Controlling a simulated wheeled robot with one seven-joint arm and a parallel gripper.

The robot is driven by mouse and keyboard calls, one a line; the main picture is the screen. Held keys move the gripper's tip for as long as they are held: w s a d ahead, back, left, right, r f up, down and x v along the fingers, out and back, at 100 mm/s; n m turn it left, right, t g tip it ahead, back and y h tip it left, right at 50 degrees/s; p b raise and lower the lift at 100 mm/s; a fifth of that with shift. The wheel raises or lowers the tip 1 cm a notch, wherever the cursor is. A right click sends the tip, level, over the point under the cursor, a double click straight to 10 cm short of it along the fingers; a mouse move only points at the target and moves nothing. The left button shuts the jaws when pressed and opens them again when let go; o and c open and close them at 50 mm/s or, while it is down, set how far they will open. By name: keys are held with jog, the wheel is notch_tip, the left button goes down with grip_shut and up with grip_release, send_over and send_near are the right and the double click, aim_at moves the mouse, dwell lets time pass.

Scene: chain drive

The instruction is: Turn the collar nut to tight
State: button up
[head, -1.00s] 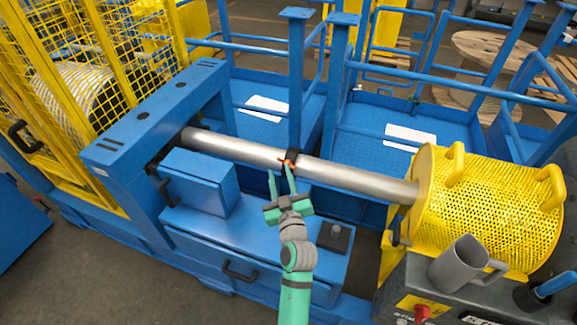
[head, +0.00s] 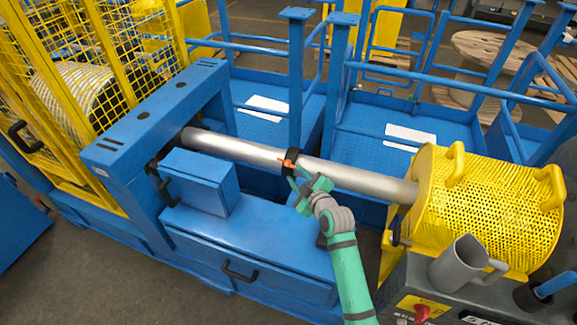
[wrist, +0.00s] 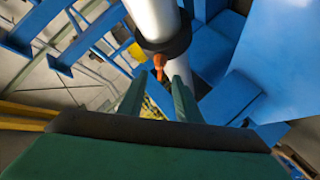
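The collar nut (head: 292,156) is a black ring around the long grey shaft (head: 350,177). An orange tab (head: 287,163) sticks out from its near side. My gripper (head: 298,175) is just below the collar, reaching up from the lower right. In the wrist view, the black collar (wrist: 166,40) is ahead, with its orange tab (wrist: 160,66) pointing towards me. My green fingers (wrist: 158,90) are apart, one on either side of the tab's line. The tab lies at or just past the fingertips, and no contact shows. No tight mark is readable.
A blue box (head: 200,182) stands left of my gripper on the blue base. A yellow perforated drum (head: 490,210) is at the shaft's right end. A grey mug (head: 457,262) stands in front of it. Blue railings (head: 300,80) rise behind the shaft.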

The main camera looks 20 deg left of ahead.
aim_at(286, 163)
jog(key=shift+x, duration=3.9)
jog(key=shift+c, duration=0.7)
grip_shut()
